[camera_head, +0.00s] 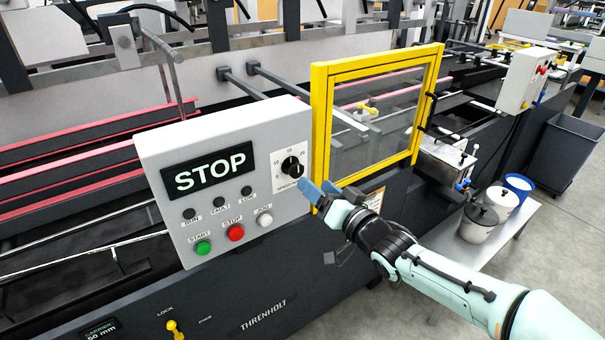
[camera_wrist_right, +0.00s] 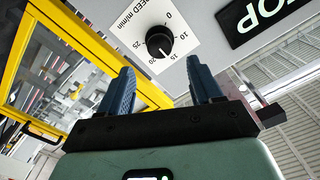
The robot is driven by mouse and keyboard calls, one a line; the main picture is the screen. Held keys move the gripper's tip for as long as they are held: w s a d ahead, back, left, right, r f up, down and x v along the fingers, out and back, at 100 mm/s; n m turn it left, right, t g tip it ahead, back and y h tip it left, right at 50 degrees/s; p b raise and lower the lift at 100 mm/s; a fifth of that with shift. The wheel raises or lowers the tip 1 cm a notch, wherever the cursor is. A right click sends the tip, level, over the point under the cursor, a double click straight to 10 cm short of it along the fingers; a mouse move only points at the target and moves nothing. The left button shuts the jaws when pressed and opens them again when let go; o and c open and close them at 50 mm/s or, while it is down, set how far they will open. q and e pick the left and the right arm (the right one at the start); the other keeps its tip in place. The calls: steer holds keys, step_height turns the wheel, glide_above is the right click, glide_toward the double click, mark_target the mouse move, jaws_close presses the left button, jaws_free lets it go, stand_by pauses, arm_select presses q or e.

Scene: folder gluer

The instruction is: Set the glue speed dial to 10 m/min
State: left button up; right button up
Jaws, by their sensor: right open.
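The glue speed dial (camera_head: 291,167) is a black round knob on a white scale plate, at the right of the grey control panel (camera_head: 225,130). In the right wrist view the dial (camera_wrist_right: 160,42) sits beyond the fingertips, its scale marked from 0 to 25. Its white pointer mark seems to point between 15 and 20; the exact reading is too small to tell. My right gripper (camera_head: 321,190) has blue fingers, open and empty, just below and right of the dial in the head view. In the wrist view, the right gripper (camera_wrist_right: 161,78) frames the dial without touching it. My left gripper is out of view.
A STOP display (camera_head: 210,170) is left of the dial. Below it are indicator lamps, a green start button (camera_head: 203,248), a red stop button (camera_head: 235,232) and a white jog button (camera_head: 265,219). A yellow-framed guard door (camera_head: 322,130) stands close to the right gripper.

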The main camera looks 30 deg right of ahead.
mark_target(299, 171)
steer(key=w, duration=0.6)
steer(key=shift+w+a+p, duration=0.15)
steer(key=shift+a+p, duration=0.15)
steer(key=shift+p, duration=0.05)
steer(key=shift+c, duration=0.3)
steer(key=c, duration=1)
